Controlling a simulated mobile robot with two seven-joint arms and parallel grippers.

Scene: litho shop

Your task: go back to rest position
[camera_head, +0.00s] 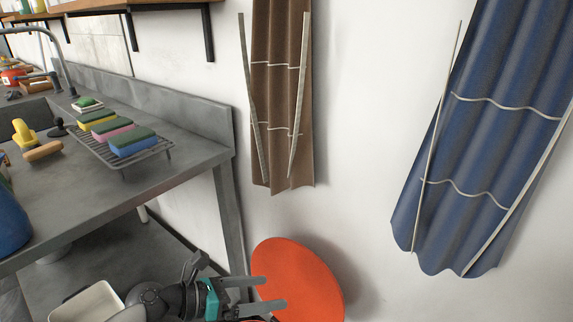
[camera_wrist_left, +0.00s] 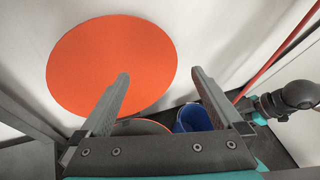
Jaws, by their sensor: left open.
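My left gripper (camera_head: 275,294) comes in low at the bottom of the head view, right of the grey counter and in front of an orange disc. In the left wrist view its two fingers (camera_wrist_left: 165,105) stand apart with nothing between them. The gripper is empty.
The grey counter (camera_head: 110,192) holds a rack (camera_head: 125,160) of coloured sponges. The orange disc (camera_head: 300,280) leans at the white wall. Brown (camera_head: 285,90) and blue (camera_head: 490,140) aprons hang there. A blue container (camera_wrist_left: 192,118) stands below the gripper.

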